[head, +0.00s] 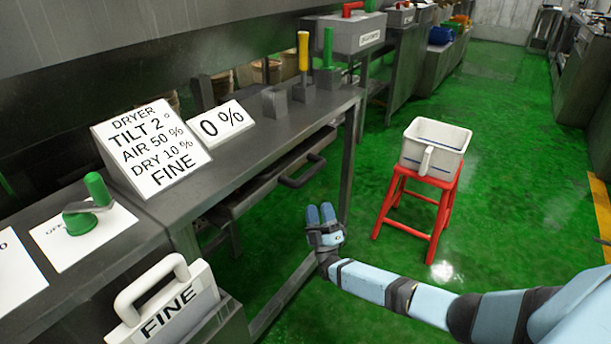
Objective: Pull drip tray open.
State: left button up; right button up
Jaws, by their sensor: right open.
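What looks like the drip tray (262,192) is a grey metal drawer under the steel bench. Its front carries a dark bar handle (303,173). The tray sits beneath the bench top, and I cannot tell whether it is fully shut. My right gripper (321,213) is open and empty. In the picture it is just below and slightly right of the handle, apart from it, with its fingers pointing up the picture. My left gripper is not in view.
The bench (250,140) carries a "DRYER" sign (150,146), a "0 %" sign (222,124) and yellow and green levers. A "FINE" bin (170,305) with a handle stands at bottom left. A red stool (419,200) holds a white tub (436,145). Green floor between them is clear.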

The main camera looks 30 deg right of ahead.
aim_at(311, 172)
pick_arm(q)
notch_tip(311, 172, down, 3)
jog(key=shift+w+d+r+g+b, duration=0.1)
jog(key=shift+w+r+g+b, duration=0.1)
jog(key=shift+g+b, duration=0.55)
pick_arm(e)
jog(key=x, duration=1.1)
jog(key=shift+w+r, duration=0.1)
grip_shut()
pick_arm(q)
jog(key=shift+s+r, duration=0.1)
